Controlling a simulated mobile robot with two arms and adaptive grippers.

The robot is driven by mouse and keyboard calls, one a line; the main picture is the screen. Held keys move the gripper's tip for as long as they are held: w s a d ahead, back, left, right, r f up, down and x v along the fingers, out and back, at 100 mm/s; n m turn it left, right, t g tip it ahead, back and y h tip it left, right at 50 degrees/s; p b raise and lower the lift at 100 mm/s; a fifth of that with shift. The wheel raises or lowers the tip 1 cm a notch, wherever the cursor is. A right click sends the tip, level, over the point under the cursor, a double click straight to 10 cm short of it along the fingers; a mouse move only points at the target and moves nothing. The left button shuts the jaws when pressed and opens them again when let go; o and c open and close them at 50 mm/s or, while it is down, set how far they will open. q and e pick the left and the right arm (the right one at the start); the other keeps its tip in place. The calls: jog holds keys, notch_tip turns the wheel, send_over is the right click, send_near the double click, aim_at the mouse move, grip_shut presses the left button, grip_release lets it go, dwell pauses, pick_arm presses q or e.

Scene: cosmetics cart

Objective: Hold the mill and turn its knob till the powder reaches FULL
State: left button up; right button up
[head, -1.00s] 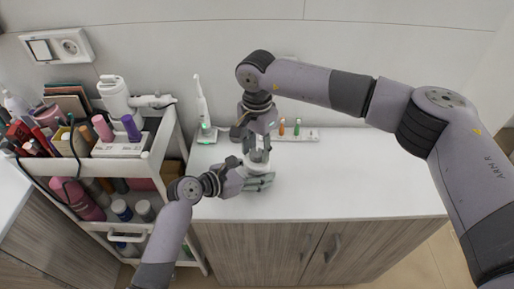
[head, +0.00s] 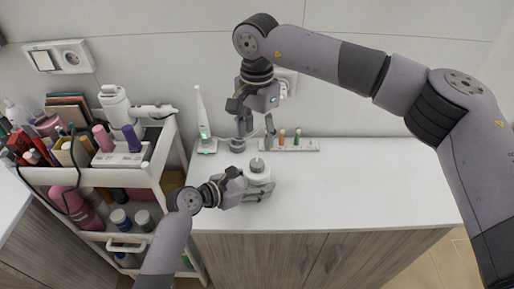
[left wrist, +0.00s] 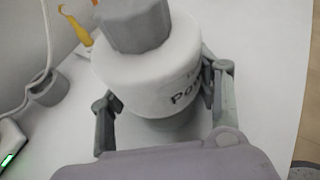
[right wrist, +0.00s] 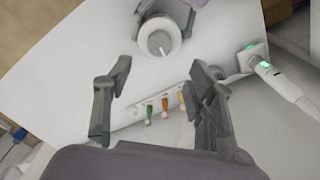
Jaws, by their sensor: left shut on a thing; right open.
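The mill (head: 258,172) is a white round body with a grey knob on top, upright on the white counter. In the left wrist view the mill (left wrist: 155,70) shows part of a printed label, and its grey knob (left wrist: 133,22) is at the top. My left gripper (head: 262,189) is shut around the mill's body, one finger on each side (left wrist: 165,95). My right gripper (head: 255,140) is open and empty, above and behind the mill. In the right wrist view the mill (right wrist: 152,46) lies beyond the open fingers (right wrist: 160,90). The powder level cannot be read.
A white strip (head: 305,147) with small orange and green items lies at the back of the counter. An electric toothbrush (head: 203,122) stands on its lit base to the left. A loaded cart (head: 90,178) is at the left. The counter's right side is clear.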

jog(key=shift+r, duration=1.45)
pick_arm(q)
jog(key=o, duration=1.5)
jog(key=v, duration=1.2)
jog(key=shift+s, duration=0.1)
